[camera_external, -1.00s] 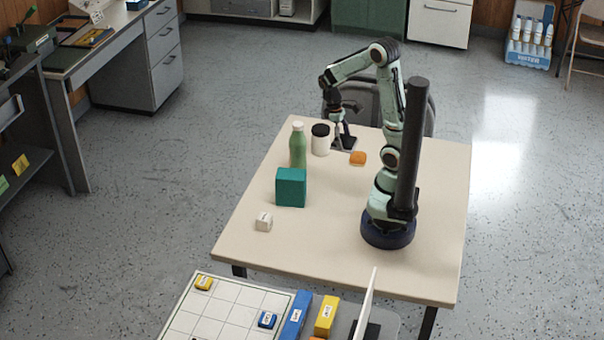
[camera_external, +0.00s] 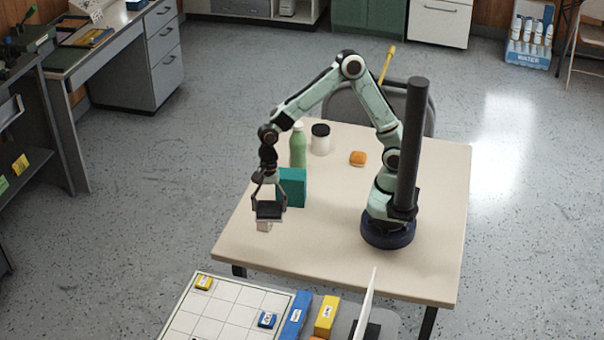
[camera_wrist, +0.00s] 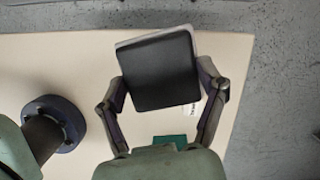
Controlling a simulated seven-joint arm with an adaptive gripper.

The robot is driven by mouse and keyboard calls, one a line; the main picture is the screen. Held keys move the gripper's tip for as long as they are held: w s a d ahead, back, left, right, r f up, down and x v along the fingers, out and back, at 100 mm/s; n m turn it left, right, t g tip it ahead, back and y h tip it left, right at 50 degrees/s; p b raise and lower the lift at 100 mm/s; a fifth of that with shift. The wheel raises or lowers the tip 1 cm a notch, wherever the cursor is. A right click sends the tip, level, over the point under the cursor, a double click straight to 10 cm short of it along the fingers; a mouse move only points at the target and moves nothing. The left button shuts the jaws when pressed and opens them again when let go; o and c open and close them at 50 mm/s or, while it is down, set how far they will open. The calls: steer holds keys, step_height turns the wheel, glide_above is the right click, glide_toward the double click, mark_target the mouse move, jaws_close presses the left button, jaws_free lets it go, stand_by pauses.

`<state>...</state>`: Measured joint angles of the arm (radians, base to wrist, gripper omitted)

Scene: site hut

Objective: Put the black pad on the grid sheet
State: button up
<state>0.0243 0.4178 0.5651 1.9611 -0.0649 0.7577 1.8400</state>
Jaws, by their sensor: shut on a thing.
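My gripper (camera_external: 267,197) is shut on the black pad (camera_external: 269,210) and holds it above the left part of the table, in front of the teal box. In the wrist view the black pad (camera_wrist: 160,72) lies between my two fingers (camera_wrist: 162,88), with a light-coloured edge showing at its far side. The grid sheet (camera_external: 226,310) lies at the front left, lower in the external view, partly cut off by the frame edge. A yellow block (camera_external: 204,283) and a blue block (camera_external: 268,320) sit on it.
The teal box (camera_external: 292,187), green bottle (camera_external: 298,147) and black-lidded white jar (camera_external: 320,140) stand behind my gripper. A small white block (camera_external: 264,224) is partly hidden below the pad. An orange item (camera_external: 358,158) lies farther back. Blue (camera_external: 296,316) and yellow (camera_external: 327,316) boxes are beside the sheet.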

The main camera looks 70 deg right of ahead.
steer(key=s+a+r+m, duration=0.1)
steer(key=s+a+m, duration=0.2)
steer(key=a, duration=0.5)
glide_above(228, 301)
steer(key=d, duration=0.1)
steer(key=shift+t, duration=0.4)
step_height(228, 301, down, 15)
steer(key=shift+s+r, duration=0.1)
steer(key=shift+r, duration=0.1)
steer(key=shift+a+f, duration=0.15)
steer(key=shift+f, duration=1.55)
steer(key=o, duration=1.2)
steer(key=shift+f, duration=0.1)
